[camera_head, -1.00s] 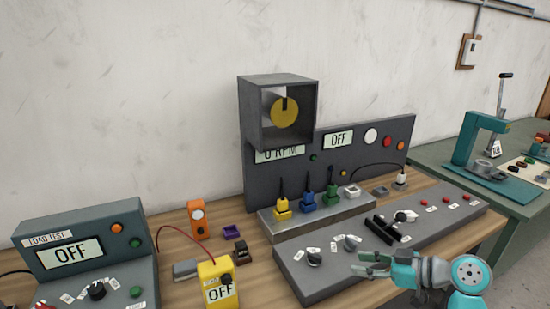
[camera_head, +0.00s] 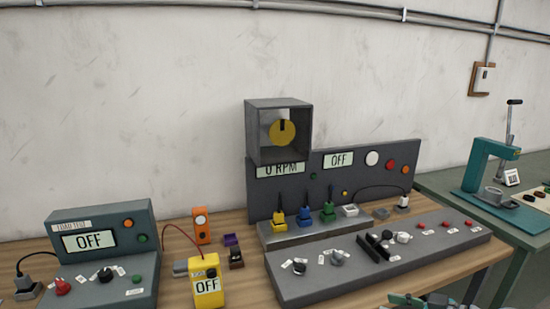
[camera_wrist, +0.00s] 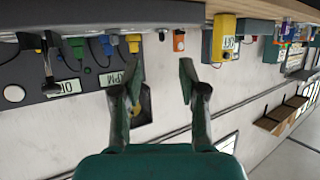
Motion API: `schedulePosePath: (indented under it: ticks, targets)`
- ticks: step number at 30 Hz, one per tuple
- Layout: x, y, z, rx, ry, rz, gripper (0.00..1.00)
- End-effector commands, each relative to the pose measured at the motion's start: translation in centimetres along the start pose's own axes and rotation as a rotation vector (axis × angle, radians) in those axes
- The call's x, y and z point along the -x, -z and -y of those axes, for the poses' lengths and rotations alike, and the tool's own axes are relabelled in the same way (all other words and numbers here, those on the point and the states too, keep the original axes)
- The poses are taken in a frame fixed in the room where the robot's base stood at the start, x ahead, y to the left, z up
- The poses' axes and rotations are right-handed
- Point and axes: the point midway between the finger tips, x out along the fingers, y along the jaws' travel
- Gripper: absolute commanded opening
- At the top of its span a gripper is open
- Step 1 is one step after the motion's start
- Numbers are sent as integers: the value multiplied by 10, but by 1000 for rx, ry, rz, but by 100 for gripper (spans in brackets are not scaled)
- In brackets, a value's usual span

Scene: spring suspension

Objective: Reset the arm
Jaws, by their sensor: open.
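My gripper (camera_wrist: 160,75) is open and empty in the wrist view, its two fingers spread apart with the wall and bench gear beyond. In the head view only a small part of my gripper (camera_head: 408,300) shows at the bottom edge, below the grey control panel (camera_head: 300,286) and apart from it. The wrist view looks upside down, with the bench edge along the top.
On the wooden bench stand a grey back panel (camera_head: 400,180) reading OFF and 0 RPM, a box with a yellow disc (camera_head: 283,132), a load test unit (camera_head: 48,218) and a yellow meter (camera_head: 206,268). A teal press (camera_head: 487,165) stands on the right table.

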Motion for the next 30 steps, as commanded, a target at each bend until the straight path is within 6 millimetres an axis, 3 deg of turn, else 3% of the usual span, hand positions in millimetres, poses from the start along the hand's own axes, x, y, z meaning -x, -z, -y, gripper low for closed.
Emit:
schedulePosePath:
  ticks: [14, 19, 24, 30]
  targets:
    - [-30, -50, 25, -143, -104, -2, 42]
    - [-44, -84, 46, -230, -179, 1, 42]
    - [-54, -130, 79, -334, -287, 10, 42]
    - [-50, -178, 122, -423, -417, 21, 42]
